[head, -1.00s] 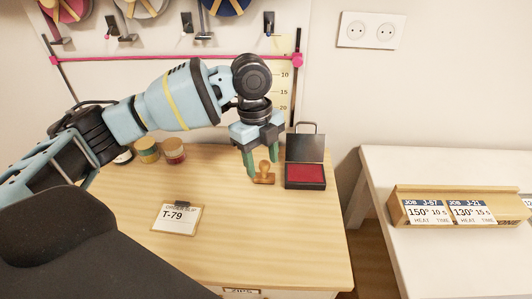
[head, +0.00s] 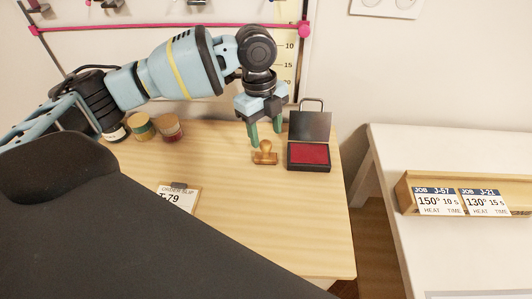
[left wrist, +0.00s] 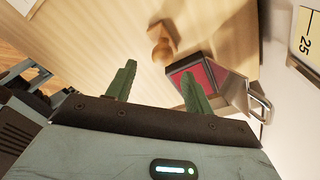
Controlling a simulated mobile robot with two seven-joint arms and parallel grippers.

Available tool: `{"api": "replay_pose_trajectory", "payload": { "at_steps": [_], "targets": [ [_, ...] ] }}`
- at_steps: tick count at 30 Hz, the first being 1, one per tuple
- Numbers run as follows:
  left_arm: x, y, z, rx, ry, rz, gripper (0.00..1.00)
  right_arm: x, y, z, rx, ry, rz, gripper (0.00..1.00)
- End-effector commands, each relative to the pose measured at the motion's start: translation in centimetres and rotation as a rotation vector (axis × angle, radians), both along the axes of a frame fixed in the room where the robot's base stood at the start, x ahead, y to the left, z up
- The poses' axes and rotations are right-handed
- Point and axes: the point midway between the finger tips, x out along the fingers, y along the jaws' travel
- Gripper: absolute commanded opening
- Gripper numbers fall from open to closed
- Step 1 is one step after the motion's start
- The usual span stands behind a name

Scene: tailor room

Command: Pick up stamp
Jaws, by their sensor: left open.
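The wooden stamp (head: 265,154) stands upright on the wooden table, just left of the open ink pad. It also shows in the left wrist view (left wrist: 161,42), beyond my fingertips. My left gripper (head: 265,132) is open and empty. Its green fingers point down, just above and behind the stamp's knob in the head view; I cannot tell whether they touch it. In the left wrist view the fingers (left wrist: 157,80) stand wide apart with nothing between them. My right gripper is not in view.
The ink pad (head: 308,155) with its raised lid stands close right of the stamp. Jars (head: 170,128) stand at the table's back left. An order slip clipboard (head: 180,197) lies in front. A white table (head: 395,240) with a card holder (head: 410,190) is at right.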

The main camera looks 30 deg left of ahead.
Motion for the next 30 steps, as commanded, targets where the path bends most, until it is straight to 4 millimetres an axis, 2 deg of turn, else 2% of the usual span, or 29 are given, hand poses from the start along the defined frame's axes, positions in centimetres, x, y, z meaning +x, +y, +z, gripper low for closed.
{"api": "replay_pose_trajectory", "payload": {
  "at_steps": [4, 12, 22, 23, 30],
  "targets": [
    [0.1, 0.1, -0.9, 0.000, 0.001, 0.001, 0.52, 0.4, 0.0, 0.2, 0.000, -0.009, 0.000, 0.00],
    [0.2, 0.2, -4.5, 0.000, 0.001, 0.001, 0.52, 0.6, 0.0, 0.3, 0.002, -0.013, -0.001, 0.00],
    [0.1, 0.1, -5.2, 0.000, -0.001, 0.000, 0.52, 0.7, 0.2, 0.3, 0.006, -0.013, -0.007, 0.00],
    [0.1, 0.1, -5.2, 0.000, -0.001, 0.000, 0.51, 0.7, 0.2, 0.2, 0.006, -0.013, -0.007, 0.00],
    [0.1, 0.1, -5.2, 0.000, -0.001, 0.000, 0.20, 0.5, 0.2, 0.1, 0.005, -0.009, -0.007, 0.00]
  ]
}}
